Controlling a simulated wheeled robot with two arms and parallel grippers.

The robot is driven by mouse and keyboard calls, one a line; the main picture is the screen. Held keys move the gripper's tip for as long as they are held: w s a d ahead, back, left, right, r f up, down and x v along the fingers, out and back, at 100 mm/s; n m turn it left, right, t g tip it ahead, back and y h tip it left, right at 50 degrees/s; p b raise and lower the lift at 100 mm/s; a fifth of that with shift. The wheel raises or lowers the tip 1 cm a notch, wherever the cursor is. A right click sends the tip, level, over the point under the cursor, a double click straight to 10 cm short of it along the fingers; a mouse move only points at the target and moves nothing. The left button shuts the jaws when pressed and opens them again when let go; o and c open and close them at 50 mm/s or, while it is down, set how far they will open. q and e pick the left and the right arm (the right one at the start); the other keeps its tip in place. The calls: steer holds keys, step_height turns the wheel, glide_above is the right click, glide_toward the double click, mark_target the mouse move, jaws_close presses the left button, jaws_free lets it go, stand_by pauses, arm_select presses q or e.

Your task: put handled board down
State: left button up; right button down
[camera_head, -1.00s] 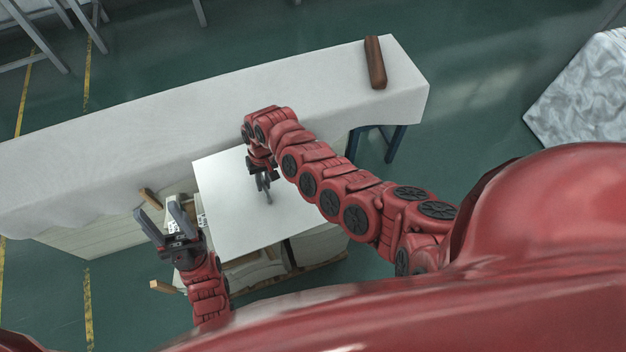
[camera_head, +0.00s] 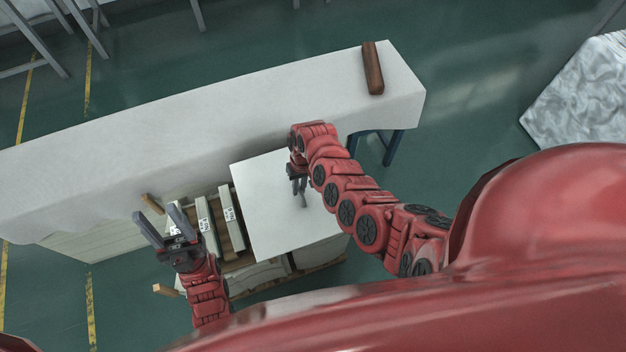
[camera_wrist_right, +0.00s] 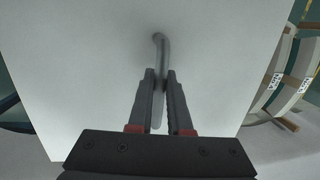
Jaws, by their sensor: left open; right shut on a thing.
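The handled board is a flat white square panel (camera_head: 270,225) with a grey bar handle on its face. In the right wrist view the board (camera_wrist_right: 90,60) fills most of the picture, and its curved handle (camera_wrist_right: 160,50) runs between my fingers. My right gripper (camera_head: 300,195) is shut on the handle; its fingers also show in the right wrist view (camera_wrist_right: 160,95). The board hangs over the right part of a stack of pale panels on a pallet; whether it touches them I cannot tell.
Pale panels with labels (camera_head: 207,222) lie on a wooden pallet (camera_head: 240,262). A long table with a white cloth (camera_head: 200,130) stands behind, with a brown block (camera_head: 373,68) at its right end. A crumpled silvery block (camera_head: 585,100) stands far right. Green floor lies between.

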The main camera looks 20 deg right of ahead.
steer(key=w+d, duration=0.1)
steer(key=d, duration=0.1)
steer(key=w+d+b, duration=0.2)
steer(key=d, duration=0.1)
steer(key=shift+d+f, duration=0.3)
steer(key=shift+f, duration=0.05)
step_height(320, 180, down, 4)
steer(key=b, duration=0.2)
steer(key=shift+r+b, duration=0.2)
steer(key=shift+b, duration=0.1)
steer(key=shift+r, duration=0.1)
steer(key=c, duration=0.8)
jaws_free()
steer(key=shift+c, duration=0.2)
